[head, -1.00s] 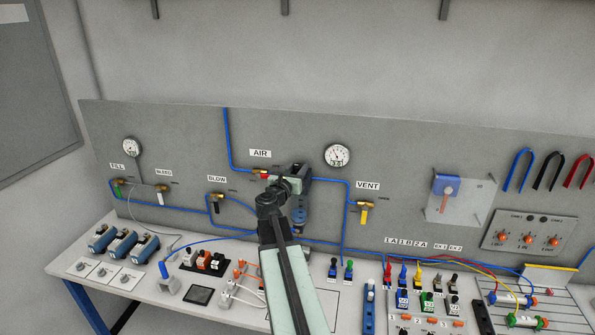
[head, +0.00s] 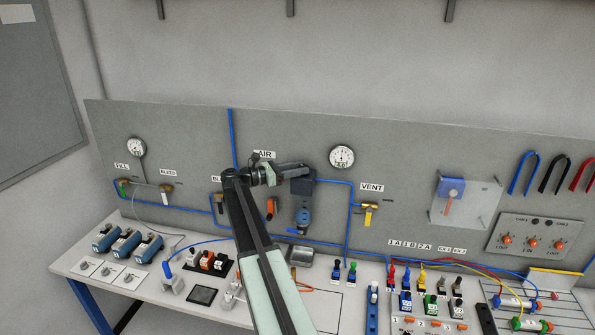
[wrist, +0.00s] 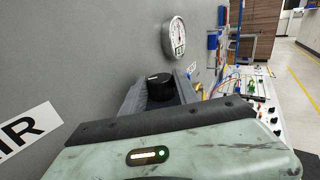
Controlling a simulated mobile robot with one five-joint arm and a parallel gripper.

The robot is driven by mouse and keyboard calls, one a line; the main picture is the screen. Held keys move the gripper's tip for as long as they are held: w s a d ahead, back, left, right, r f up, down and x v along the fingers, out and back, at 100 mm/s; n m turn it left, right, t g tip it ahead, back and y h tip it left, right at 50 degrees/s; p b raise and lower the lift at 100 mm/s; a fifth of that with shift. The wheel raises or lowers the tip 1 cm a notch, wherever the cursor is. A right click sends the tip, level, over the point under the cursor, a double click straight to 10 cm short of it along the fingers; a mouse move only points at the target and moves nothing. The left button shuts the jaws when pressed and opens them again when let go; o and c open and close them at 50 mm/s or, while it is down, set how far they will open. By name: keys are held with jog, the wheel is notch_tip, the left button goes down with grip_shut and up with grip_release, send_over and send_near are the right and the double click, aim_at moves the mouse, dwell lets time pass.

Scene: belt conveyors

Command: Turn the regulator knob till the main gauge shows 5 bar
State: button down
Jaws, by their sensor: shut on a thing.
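The regulator (head: 302,188) is a dark block with a blue bowl below, on the grey panel under the AIR sign. Its round black knob (wrist: 160,88) shows on top in the wrist view. My gripper (head: 303,172) comes in from the left, lying nearly level, and is shut on the knob, with grey jaws at its sides. The main gauge (head: 341,157) is a white dial above and to the right of the regulator. Its needle looks about upright, but the numbers are too small to read. The gauge also shows at a slant in the wrist view (wrist: 178,38).
A smaller gauge (head: 136,147) is at the panel's left. The yellow VENT valve (head: 369,210) is right of the regulator, and an orange-handled valve (head: 271,208) is left of it. Blue tubing runs along the panel. The bench below holds several connectors and a grey tray (head: 300,256).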

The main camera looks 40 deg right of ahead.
jog(key=shift+s+d+m+g+y, duration=0.15)
jog(key=shift+m+g+y, duration=0.5)
jog(key=shift+g, duration=0.35)
jog(key=c, duration=1.2)
grip_release()
jog(key=shift+s+d, duration=0.15)
jog(key=shift+w+a, duration=0.4)
jog(key=v, duration=0.7)
jog(key=shift+s+f, duration=0.1)
jog(key=shift+s, duration=0.05)
